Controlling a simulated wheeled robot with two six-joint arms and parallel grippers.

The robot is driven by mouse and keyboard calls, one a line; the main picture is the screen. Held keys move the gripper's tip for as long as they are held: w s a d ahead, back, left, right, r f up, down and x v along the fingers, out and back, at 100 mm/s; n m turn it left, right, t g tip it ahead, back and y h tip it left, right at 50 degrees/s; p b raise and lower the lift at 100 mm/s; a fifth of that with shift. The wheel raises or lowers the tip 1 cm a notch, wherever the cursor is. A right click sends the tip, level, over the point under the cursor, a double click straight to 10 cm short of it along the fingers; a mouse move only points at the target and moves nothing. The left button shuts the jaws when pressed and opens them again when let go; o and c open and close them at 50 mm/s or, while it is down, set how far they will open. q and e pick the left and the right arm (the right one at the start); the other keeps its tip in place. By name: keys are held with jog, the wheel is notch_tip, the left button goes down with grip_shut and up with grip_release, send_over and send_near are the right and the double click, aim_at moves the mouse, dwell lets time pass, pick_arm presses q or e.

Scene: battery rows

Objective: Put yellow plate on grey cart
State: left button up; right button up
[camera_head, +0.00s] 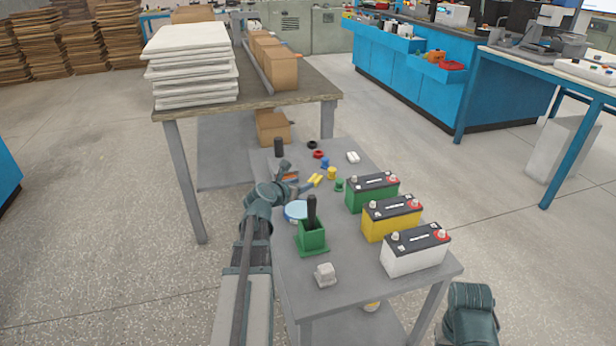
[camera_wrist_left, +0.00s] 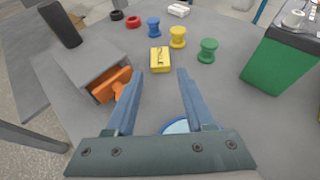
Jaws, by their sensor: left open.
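The yellow plate (camera_head: 316,180) is a small flat block with a dark mark on top. It lies on the grey cart top (camera_head: 345,272). In the left wrist view the yellow plate (camera_wrist_left: 159,60) is just beyond the fingertips, roughly centred between them. My left gripper (camera_head: 306,187) is open and empty, low over the cart; its spread fingers also show in the left wrist view (camera_wrist_left: 160,73). A gap to the plate is visible. Part of my right arm shows at the lower right, but its gripper is out of view.
A grey box with an orange item (camera_wrist_left: 112,85) stands left of the fingers. A yellow spool (camera_wrist_left: 178,37), blue spool (camera_wrist_left: 154,27) and green spool (camera_wrist_left: 208,50) stand behind. A blue-white disc (camera_head: 296,210) and green holder (camera_head: 312,238) are close. Batteries (camera_head: 392,217) line the right.

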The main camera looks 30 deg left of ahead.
pick_arm(q)
jog(key=shift+p+v, duration=0.4)
jog(key=shift+v, duration=1.25)
jog(key=shift+r, duration=0.1)
